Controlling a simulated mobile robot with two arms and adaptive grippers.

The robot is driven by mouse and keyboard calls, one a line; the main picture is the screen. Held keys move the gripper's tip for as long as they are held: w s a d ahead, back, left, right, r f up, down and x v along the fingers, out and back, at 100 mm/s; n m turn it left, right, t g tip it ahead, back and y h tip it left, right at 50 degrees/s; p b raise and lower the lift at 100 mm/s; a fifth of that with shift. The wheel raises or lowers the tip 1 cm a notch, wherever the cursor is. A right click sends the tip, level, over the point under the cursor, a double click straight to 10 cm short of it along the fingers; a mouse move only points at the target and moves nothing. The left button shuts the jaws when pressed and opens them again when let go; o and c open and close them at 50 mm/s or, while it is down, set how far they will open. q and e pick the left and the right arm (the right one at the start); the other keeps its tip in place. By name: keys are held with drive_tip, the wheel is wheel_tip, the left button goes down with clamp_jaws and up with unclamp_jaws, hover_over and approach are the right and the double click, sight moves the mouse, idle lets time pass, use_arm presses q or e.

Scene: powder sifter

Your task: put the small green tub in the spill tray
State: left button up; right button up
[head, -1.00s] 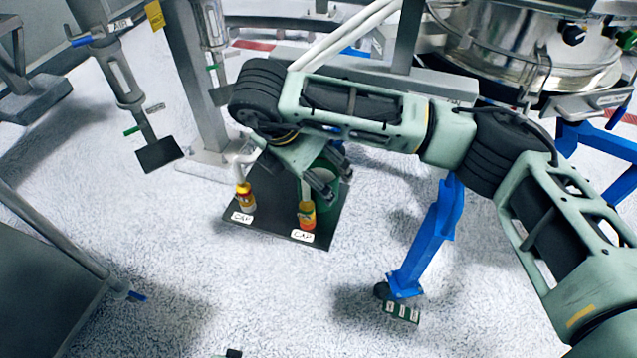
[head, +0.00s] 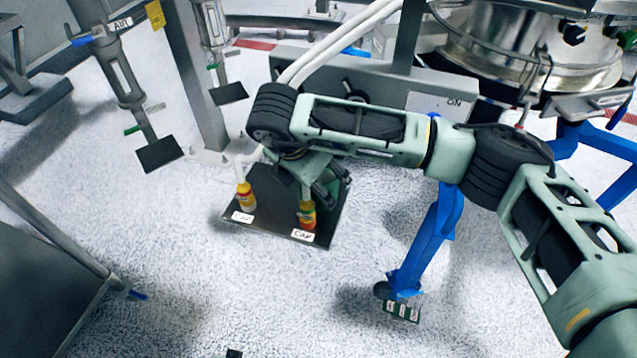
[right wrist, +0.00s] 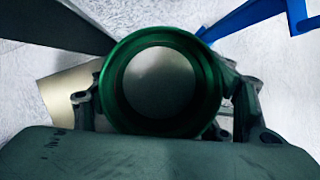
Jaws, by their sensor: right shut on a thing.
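The small green tub (right wrist: 161,82) is round with a grey inside, seen from above between the fingers of my right gripper (right wrist: 165,110) in the right wrist view. The gripper is shut on it. In the head view my right gripper (head: 324,194) hangs over the right part of a dark flat tray (head: 270,230) on the floor, and only a dark green part of the tub (head: 341,187) shows behind it. I cannot tell how high the tub is, or whether this tray is the spill tray. My left gripper is not in view.
A metal post (head: 195,80) stands behind.

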drive_tip(key=c, duration=0.6)
drive_tip(key=shift+r, duration=0.1)
